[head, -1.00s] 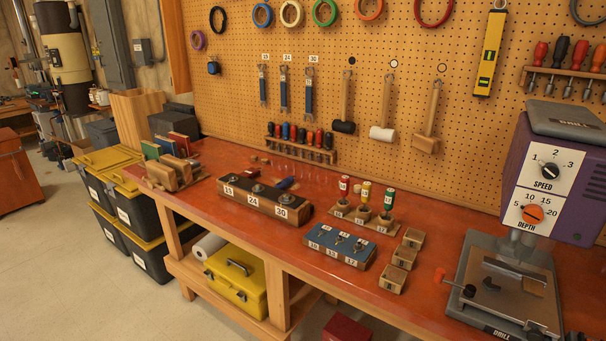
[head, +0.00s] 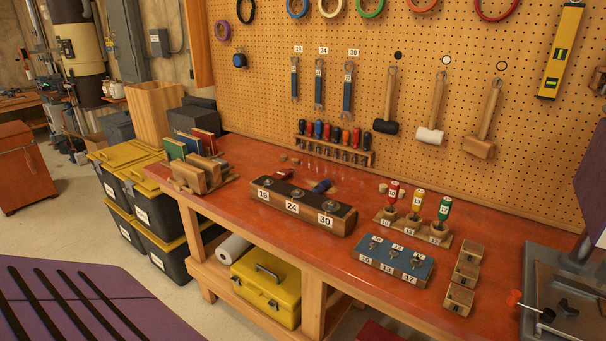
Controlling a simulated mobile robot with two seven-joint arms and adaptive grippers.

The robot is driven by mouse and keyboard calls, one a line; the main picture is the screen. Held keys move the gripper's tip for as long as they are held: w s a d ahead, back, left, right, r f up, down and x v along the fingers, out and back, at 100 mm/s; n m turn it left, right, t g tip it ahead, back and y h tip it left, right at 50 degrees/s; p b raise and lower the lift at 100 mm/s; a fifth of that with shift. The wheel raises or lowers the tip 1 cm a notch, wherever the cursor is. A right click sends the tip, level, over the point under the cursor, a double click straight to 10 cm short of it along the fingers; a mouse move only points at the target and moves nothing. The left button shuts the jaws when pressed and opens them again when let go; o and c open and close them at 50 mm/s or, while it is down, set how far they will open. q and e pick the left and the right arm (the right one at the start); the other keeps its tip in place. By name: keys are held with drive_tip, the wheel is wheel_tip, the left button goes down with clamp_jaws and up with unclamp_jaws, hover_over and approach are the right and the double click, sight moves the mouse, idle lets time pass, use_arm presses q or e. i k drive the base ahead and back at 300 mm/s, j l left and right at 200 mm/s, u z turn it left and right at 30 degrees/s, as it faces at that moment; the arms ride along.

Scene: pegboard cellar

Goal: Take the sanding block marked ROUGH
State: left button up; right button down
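At the left end of the red bench top, a wooden rack (head: 228,181) holds several tan wooden blocks (head: 199,174), leaning side by side. They look like the sanding blocks. Upright green (head: 174,149) and red (head: 203,141) sheets or boards stand just behind them. I cannot read any marking on the blocks, so I cannot tell which one is ROUGH. Neither of my grippers is in view.
A long block marked 19, 24, 30 (head: 287,210) lies right of the rack. A blue block (head: 393,262) and colored-handled bits (head: 417,203) stand farther right. Yellow-lidded bins (head: 160,235) flank the bench's left end. A purple slotted surface (head: 90,300) fills the lower left.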

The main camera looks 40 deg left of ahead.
sight(284, 174)
drive_tip(key=j+z, duration=0.25)
drive_tip(key=j, duration=0.25)
drive_tip(key=k+j+z, duration=0.25)
drive_tip(key=j, duration=0.6)
drive_tip(key=k+j+z, duration=0.1)
drive_tip(key=j, duration=0.25)
drive_tip(key=k+j, duration=0.1)
drive_tip(key=j, duration=0.25)
drive_tip(key=z, duration=0.05)
